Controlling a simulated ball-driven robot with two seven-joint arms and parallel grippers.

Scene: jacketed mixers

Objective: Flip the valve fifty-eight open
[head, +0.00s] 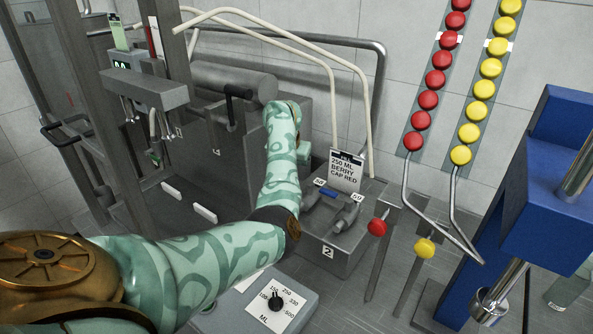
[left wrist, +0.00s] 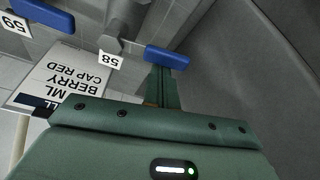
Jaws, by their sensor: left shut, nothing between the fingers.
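Valve fifty-eight shows in the left wrist view as a blue lever (left wrist: 167,57) beside a white "58" tag (left wrist: 110,59). My left gripper (left wrist: 163,72) is shut and empty, with its fingertips right at this lever. I cannot tell whether they touch it. In the head view the "58" tag (head: 320,182) sits on a grey valve block, and my left forearm hides the gripper and part of the block. Valve fifty-nine has its own blue lever (left wrist: 42,14) and "59" tag (left wrist: 14,22). My right gripper is not in view.
A sign reading "250 ML BERRY CAP RED" (head: 346,171) stands behind the valves. A dial box (head: 270,303) is in front. Red (head: 377,228) and yellow (head: 424,248) knobs and a blue machine (head: 540,190) stand to the right. A grey mixer (head: 228,120) stands behind my arm.

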